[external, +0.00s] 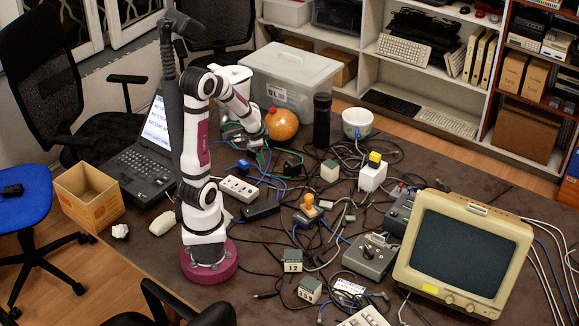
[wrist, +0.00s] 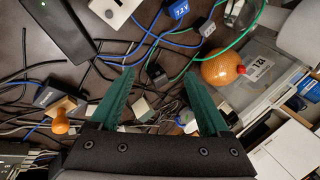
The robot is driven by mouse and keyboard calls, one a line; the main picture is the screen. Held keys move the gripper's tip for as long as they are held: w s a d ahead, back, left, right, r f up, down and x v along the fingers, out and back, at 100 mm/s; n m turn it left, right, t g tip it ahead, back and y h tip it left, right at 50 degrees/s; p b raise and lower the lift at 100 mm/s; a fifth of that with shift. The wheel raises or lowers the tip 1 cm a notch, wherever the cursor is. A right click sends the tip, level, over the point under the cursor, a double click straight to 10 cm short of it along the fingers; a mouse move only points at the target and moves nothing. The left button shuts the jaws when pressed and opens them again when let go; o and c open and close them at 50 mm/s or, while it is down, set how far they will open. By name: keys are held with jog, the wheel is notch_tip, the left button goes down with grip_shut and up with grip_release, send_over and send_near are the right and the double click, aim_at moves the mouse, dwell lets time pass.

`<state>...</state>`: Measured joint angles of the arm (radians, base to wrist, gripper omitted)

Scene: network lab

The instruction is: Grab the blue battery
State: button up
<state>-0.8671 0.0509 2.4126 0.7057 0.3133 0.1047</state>
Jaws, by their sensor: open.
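The blue battery (wrist: 178,9), marked "7.2V", is at the top edge of the wrist view, partly cut off. It appears to be the small blue block (external: 242,166) beside the power strip in the external view. My gripper (wrist: 160,72) is open, with its two green fingers spread above the cables and nothing held between them. The battery lies beyond the fingertips, apart from them. In the external view my gripper (external: 256,141) is over the far part of the table, near the orange round object; its fingers are hard to make out there.
Tangled cables cover much of the table. A white power strip (external: 240,188), an orange round object (external: 282,124), a black cylinder (external: 322,120) and a clear storage box (external: 290,82) stand nearby. A laptop (external: 150,150) is at left.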

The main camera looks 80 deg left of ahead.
jog(key=s+a+f+n+t, duration=0.1)
jog(key=s+a+f, duration=0.4)
jog(key=a, duration=0.2)
jog(key=n+t+h, duration=0.1)
jog(key=n+t, duration=0.1)
jog(key=t, duration=0.2)
send_near(240, 165)
jog(key=f, duration=0.3)
jog(key=shift+s+d+f, duration=0.15)
jog(key=shift+s+f, duration=0.1)
jog(key=shift+s, duration=0.15)
jog(key=s+d+n+t, duration=0.1)
jog(key=s+d+r+n+t+y, duration=0.1)
jog(key=s+t, duration=0.1)
jog(key=s+d+n+t+y, duration=0.1)
jog(key=shift+s+r+n, duration=0.25)
jog(key=shift+s+n, duration=0.1)
jog(key=shift+n, duration=0.05)
jog(key=shift+w+a+f+t, duration=0.1)
jog(key=shift+w+t, duration=0.2)
jog(key=shift+t, duration=0.1)
jog(key=x, duration=1.4)
jog(key=shift+w+a+f, duration=0.1)
jog(key=shift+w+a, duration=0.1)
jog(key=shift+a, duration=0.2)
grip_shut()
